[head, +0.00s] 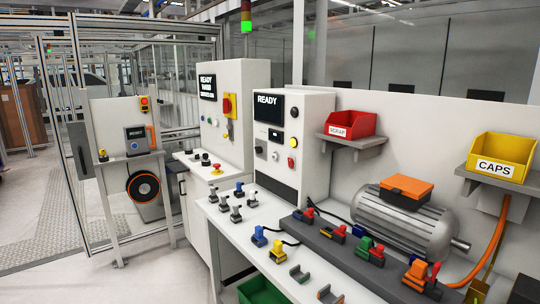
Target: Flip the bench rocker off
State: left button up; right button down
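The bench (236,222) is a white worktop running from the middle to the lower right. A white control box (313,150) stands at its back, with a lit READY screen (268,100). Its front carries a small dark panel (275,134), a dark switch (259,148), a light round control (275,155), a black knob (294,112), a yellow button (293,142) and a red button (291,162). The rocker is too small to single out, and its position cannot be read. Neither gripper shows; a dark shape at the lower right corner is unclear.
A grey motor (405,222) with an orange-topped box (405,187) lies on the bench. Coloured connectors line a dark rail (345,250) in front. Red SCRAP (350,124) and yellow CAPS (500,155) bins sit on wall shelves. Several small switches stand on the front left worktop.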

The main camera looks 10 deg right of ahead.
aim_at(291, 163)
jog(key=i+j, duration=0.15)
jog(key=i, duration=0.3)
jog(key=i+j, duration=0.2)
jog(key=i, duration=0.3)
jog(key=i+j, duration=0.15)
jog(key=i, duration=0.3)
jog(key=i+j, duration=0.2)
jog(key=i, duration=0.25)
jog(key=i+j, duration=0.15)
jog(key=i, duration=0.3)
jog(key=j+u, duration=0.05)
